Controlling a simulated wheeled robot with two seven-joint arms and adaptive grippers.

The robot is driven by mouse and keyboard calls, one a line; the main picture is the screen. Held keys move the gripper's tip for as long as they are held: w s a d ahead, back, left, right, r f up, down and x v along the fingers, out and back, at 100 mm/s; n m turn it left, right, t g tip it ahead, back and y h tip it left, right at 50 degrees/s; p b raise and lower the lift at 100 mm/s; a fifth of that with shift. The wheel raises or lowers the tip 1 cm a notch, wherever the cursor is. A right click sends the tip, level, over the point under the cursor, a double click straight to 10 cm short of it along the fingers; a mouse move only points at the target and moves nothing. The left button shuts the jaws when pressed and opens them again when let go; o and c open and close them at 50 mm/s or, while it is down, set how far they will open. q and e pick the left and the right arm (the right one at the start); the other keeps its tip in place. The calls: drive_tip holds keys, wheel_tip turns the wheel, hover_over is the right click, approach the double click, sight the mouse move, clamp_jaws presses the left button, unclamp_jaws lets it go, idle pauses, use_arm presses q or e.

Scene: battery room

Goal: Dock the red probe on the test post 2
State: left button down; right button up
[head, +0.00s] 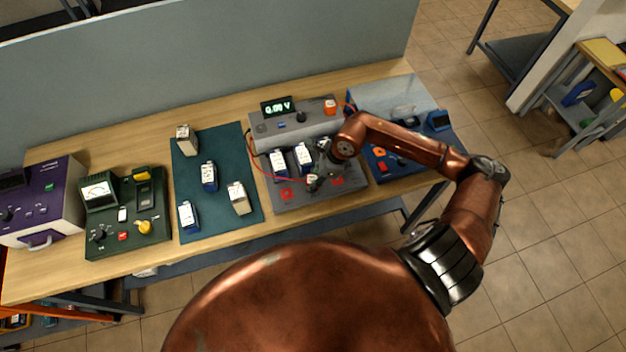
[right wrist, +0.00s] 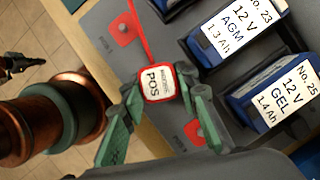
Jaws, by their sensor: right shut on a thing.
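The red probe (right wrist: 158,84), a red block labelled POS, is between the fingers of my right gripper (right wrist: 160,94), which is shut on it. In the head view my right gripper (head: 314,182) is over the front of the grey test station (head: 318,200), between two red pads. The left red pad (head: 286,195) shows in the wrist view (right wrist: 122,28), apart from the probe. The right red pad (head: 337,182) shows in the wrist view (right wrist: 194,132), close to the gripper's fingers. A dark claw-like part (right wrist: 20,66), perhaps my left gripper, is at the wrist view's left edge.
Batteries No. 23 (right wrist: 230,30) and No. 25 (right wrist: 275,93) stand in the station, beside the probe. A display (head: 276,106) reads 0.00 V. A red cable (head: 268,172) crosses the station. More batteries stand on a teal mat (head: 222,151).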

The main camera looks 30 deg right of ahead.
drive_tip(key=shift+f+b, duration=0.5)
drive_tip(key=shift+f, duration=0.1)
drive_tip(key=o, duration=0.9)
drive_tip(key=p+v, duration=0.5)
drive_tip(key=v, duration=0.6)
drive_tip(key=shift+p, duration=0.3)
